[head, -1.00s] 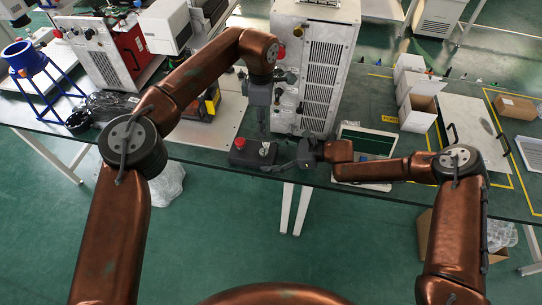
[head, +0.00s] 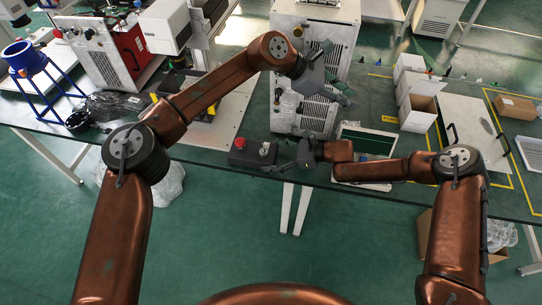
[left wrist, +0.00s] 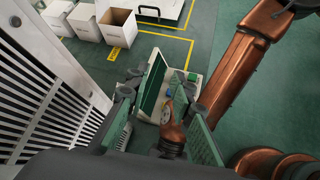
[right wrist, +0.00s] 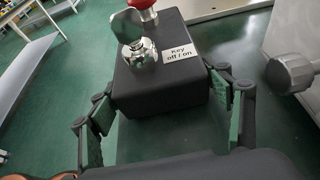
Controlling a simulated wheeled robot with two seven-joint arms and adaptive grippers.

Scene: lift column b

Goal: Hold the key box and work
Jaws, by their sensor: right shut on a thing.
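The key box (head: 246,157) is black with a red button and a metal key switch, and sits at the table's front edge. In the right wrist view the box (right wrist: 150,85) carries a "Key off / on" label and the silver key (right wrist: 138,47) stands up from its top. My right gripper (head: 277,161) is shut on the key box, with its fingers (right wrist: 168,110) on either side of it. My left gripper (head: 345,90) is open and empty, above and to the right of the box, in front of the white cabinet. Its fingers (left wrist: 157,95) are spread apart.
The white vented cabinet (head: 312,70) stands behind the box, close to my left gripper. A green-and-white board (head: 372,142) lies to the right of the box. White open cartons (head: 418,112) stand further right. A grey plate (head: 222,130) lies behind the box at left.

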